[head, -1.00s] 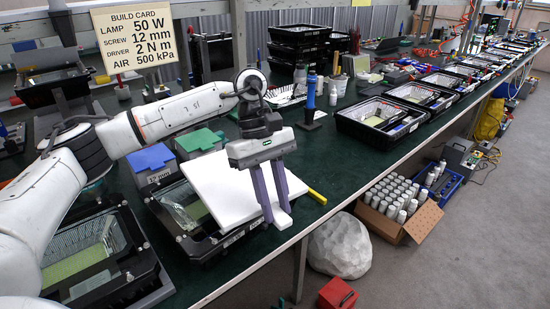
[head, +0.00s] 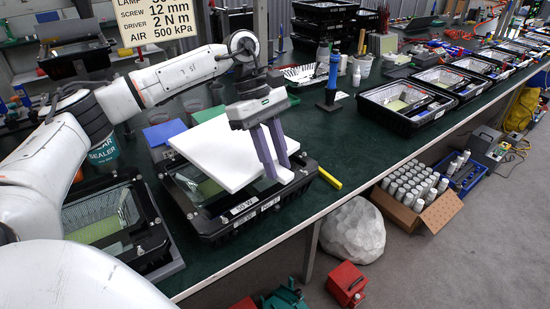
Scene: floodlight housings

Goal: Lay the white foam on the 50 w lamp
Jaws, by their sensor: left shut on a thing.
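My left gripper (head: 280,172) is shut on the near right edge of a flat white foam sheet (head: 215,150). The foam is over the black lamp housing labelled 50 W (head: 212,228), covering much of its middle and far part. The housing's front rim, left glass and right corner show around the foam. I cannot tell whether the foam touches the housing or hangs just above it. The lamp parts under the foam are hidden. My right gripper is not in view.
Another open lamp housing (head: 108,225) stands at the left. Blue (head: 164,133) and green (head: 208,114) lidded boxes sit behind the foam. A yellow marker-like stick (head: 330,179) lies at the table edge. A blue driver (head: 333,80) stands behind; green table between is clear.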

